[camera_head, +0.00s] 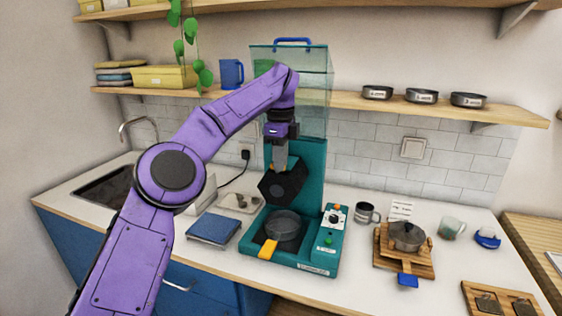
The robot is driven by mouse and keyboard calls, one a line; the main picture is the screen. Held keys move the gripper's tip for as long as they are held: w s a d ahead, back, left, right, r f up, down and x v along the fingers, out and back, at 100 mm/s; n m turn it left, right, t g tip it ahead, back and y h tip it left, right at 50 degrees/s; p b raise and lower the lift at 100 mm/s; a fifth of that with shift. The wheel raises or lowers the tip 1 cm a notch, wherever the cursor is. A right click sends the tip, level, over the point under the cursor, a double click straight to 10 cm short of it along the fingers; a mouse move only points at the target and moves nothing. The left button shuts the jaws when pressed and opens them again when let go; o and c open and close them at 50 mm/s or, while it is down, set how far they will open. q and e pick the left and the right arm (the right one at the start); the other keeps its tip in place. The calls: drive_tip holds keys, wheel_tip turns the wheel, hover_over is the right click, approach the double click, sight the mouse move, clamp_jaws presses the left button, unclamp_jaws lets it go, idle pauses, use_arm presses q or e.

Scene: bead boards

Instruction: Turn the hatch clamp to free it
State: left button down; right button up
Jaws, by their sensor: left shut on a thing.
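A teal machine (318,175) with a clear upper tank stands on the counter in the middle. A dark round dish (285,226) sits on the machine's base below, with a yellow-orange tab (268,249) in front. My right gripper is not in view.
A metal mug (367,212) and a wooden stand with a pot (407,236) stand to the right. A wooden shelf (350,103) runs behind, with small pans on it. A sink (108,182) is at the left.

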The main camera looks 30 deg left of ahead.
use_arm(q)
drive_tip(key=shift+f, duration=0.1)
idle(0.4)
drive_tip(key=c, duration=1.3)
unclamp_jaws()
drive_tip(key=shift+o, duration=0.6)
drive_tip(key=shift+a, duration=0.2)
wheel_tip(320, 180, up, 10)
drive_tip(key=p, duration=0.7)
drive_tip(key=shift+r, duration=0.25)
